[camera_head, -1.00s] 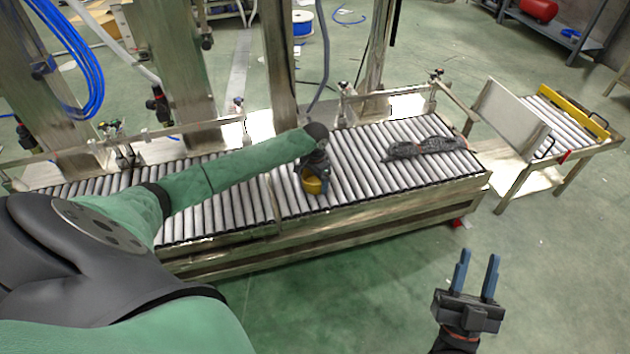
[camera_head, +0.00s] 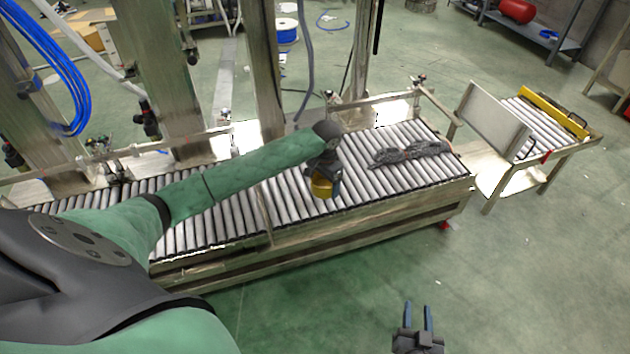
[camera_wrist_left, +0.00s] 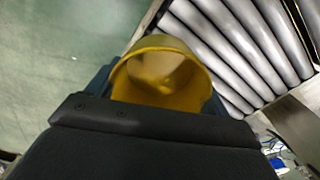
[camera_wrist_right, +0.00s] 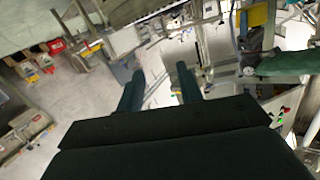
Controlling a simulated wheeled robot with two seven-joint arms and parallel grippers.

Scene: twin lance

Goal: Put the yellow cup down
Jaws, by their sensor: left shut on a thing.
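The yellow cup (camera_head: 322,187) is at the end of my left arm, over the near side of the roller conveyor (camera_head: 225,212). My left gripper (camera_head: 325,178) is shut on it. In the left wrist view the cup (camera_wrist_left: 163,75) sits between the blue fingers, its open rim facing the camera and its inside empty. Rollers show beyond it on the right and green floor on the left. I cannot tell whether the cup touches the rollers. My right gripper (camera_head: 418,318) is open and empty over the floor at the lower right; its fingers (camera_wrist_right: 158,92) stand apart in the right wrist view.
A dark wrapped bundle (camera_head: 410,152) lies on the rollers right of the cup. Steel posts (camera_head: 258,75) and a rail stand along the conveyor's far side. A separate roller table with a yellow bar (camera_head: 553,111) stands at the right. Rollers between cup and bundle are bare.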

